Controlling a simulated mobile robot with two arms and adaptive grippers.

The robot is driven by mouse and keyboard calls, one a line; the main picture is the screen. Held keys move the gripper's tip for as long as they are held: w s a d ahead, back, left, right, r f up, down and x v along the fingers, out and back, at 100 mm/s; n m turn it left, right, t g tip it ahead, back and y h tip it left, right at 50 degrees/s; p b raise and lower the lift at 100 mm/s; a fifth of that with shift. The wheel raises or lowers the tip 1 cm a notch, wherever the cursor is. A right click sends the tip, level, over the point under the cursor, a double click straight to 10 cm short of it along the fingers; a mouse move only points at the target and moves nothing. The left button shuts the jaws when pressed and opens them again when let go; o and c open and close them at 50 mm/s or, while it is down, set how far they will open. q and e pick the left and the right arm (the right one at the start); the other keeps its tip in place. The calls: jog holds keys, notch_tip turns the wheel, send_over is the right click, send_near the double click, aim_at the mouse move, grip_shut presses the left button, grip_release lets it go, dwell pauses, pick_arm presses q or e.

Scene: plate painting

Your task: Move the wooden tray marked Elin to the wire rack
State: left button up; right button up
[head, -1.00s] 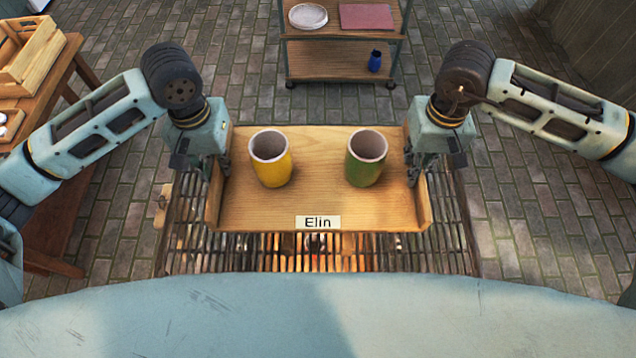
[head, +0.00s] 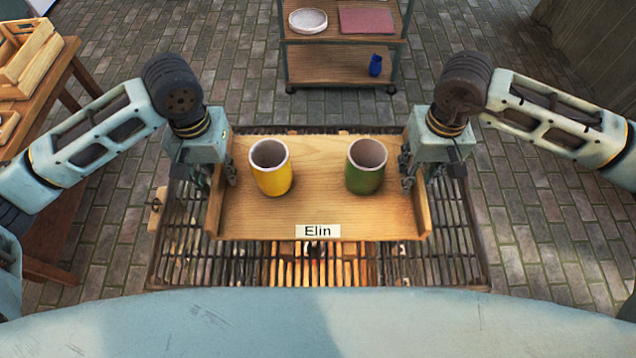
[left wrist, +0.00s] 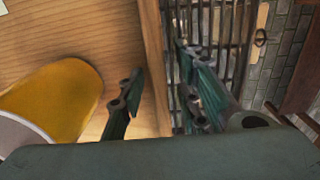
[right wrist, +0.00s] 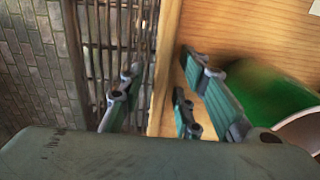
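The wooden tray (head: 318,213) with the Elin label (head: 318,231) lies level over the wire rack (head: 200,268), within its outline, and appears to rest on it. A yellow cup (head: 273,181) and a green cup (head: 364,179) stand upright on the tray. My left gripper (head: 218,176) has fingers on either side of the tray's left wall (left wrist: 153,60), with gaps visible beside the wall. My right gripper (head: 420,172) straddles the right wall (right wrist: 165,75) the same way. Both look open. Hidden: the tray's underside.
Glowing coals (head: 310,270) show under the rack. A wooden table with a crate (head: 35,60) stands on the left. A shelf unit (head: 335,62) at the back holds a white dish (head: 308,20), a red board (head: 366,20) and a blue bottle (head: 375,65).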

jog(key=shift+r, duration=0.1)
pick_arm(q)
notch_tip(320, 180, up, 12)
pick_arm(e)
notch_tip(320, 180, up, 12)
dwell(0.8)
dwell(0.5)
